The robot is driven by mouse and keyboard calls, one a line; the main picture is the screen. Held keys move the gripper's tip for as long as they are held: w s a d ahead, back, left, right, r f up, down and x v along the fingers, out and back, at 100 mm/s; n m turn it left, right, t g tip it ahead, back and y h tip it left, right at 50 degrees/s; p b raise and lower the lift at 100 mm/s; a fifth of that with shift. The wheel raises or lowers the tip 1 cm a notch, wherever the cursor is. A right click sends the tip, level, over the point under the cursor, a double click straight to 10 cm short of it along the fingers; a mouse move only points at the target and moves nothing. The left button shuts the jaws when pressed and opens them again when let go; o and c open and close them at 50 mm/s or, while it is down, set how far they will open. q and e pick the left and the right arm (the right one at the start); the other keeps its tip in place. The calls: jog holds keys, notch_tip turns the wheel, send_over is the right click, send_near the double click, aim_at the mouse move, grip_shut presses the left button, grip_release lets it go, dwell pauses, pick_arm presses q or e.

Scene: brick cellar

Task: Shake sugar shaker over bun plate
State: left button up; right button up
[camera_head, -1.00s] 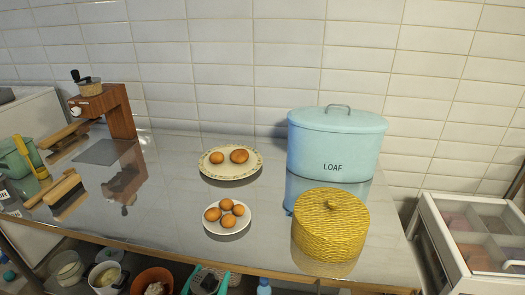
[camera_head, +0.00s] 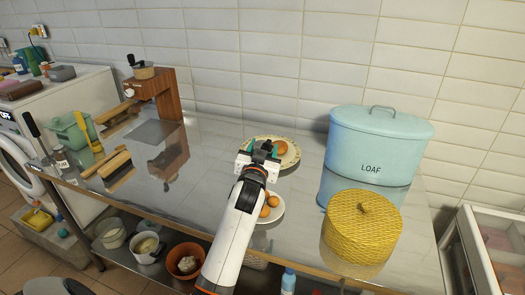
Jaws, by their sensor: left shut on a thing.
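My left gripper (camera_head: 259,153) is above the counter, with its white arm rising from the bottom of the picture. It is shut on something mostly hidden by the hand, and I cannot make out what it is. The patterned cream plate (camera_head: 292,158) with a brown bun (camera_head: 280,147) on it is just behind the gripper, partly covered by it. A smaller white plate (camera_head: 266,219) with round brown items (camera_head: 273,201) lies in front, partly behind the arm. I cannot make out a sugar shaker. My right gripper is not in view.
A blue LOAF bin (camera_head: 375,148) and a round yellow woven container (camera_head: 361,227) stand to the right. The steel counter (camera_head: 205,160) is bare between the grinder and the plates.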

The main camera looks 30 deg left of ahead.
pick_arm(q)
jog(key=f+m+b, duration=0.1)
jog(key=m, duration=0.2)
jog(key=d+f+m+t+b, duration=0.1)
jog(key=m, duration=0.3)
jog(key=f+m+h+b, duration=0.1)
jog(key=f+m+b, duration=0.1)
jog(key=m, duration=0.2)
jog(key=shift+w+d+t, duration=0.2)
jog(key=shift+t, duration=0.1)
jog(key=m, duration=0.2)
jog(key=shift+s+a+f+m+h+p, duration=0.1)
jog(key=shift+a+f+m+h+p, duration=0.1)
jog(key=shift+a+m+h+p, duration=0.15)
jog(key=m, duration=0.1)
jog(key=a+f+m, duration=0.1)
jog(key=m, duration=0.1)
jog(key=m+h, duration=0.1)
jog(key=m, duration=0.1)
jog(key=shift+s+a+f+t, duration=0.15)
jog(key=shift+s+a+t, duration=0.05)
jog(key=shift+a+t, duration=0.1)
jog(key=m, duration=0.2)
jog(key=a+f+m+h, duration=0.1)
jog(key=m, duration=0.1)
jog(key=shift+s+f+m, duration=0.1)
jog(key=shift+s+m, duration=0.05)
jog(key=shift+m, duration=0.1)
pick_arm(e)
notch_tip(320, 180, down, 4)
